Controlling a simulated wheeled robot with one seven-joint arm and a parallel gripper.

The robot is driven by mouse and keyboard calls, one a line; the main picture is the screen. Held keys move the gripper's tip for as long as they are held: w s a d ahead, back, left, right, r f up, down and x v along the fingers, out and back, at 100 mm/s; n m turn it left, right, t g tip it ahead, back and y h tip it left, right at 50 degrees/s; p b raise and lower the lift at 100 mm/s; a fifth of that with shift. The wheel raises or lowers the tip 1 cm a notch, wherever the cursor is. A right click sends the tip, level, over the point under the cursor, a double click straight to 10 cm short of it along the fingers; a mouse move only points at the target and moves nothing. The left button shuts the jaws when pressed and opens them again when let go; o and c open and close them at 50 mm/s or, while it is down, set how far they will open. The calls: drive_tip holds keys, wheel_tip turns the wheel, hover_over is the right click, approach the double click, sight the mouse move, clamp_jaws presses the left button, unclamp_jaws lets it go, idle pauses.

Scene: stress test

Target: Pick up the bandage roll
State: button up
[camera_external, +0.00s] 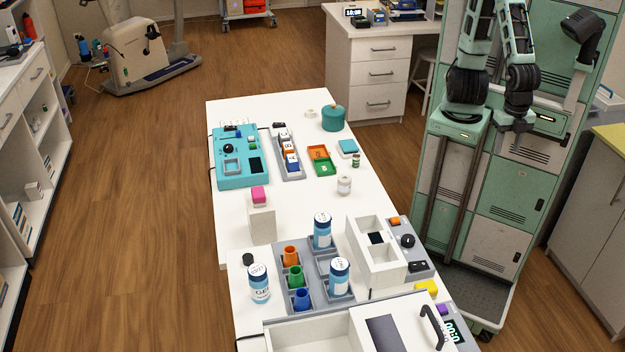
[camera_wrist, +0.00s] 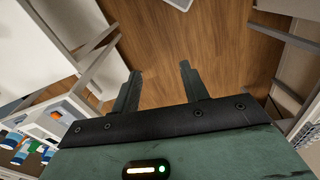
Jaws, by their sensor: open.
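A small white cylinder (camera_external: 344,185) stands on the white table, right of its middle; it may be the bandage roll. A smaller pale round item (camera_external: 310,113) lies near the table's far end, left of a teal round container; I cannot tell for sure which of the two is the roll. My gripper (camera_wrist: 160,82) is open and empty, with two dark fingers apart over bare wood floor in the wrist view. In the external view my arm is folded beside the table's right side, its end near the green column, apart from both items.
The white table (camera_external: 227,218) holds a teal panel (camera_external: 237,176), a teal container (camera_external: 333,118), orange and green trays (camera_external: 321,160), a pink-topped block (camera_external: 262,224), a white divided box (camera_external: 375,252) and a grey rack with bottles and cups. Green lockers stand behind me. Floor left of the table is clear.

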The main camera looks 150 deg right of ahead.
drive_tip(key=o, duration=0.5)
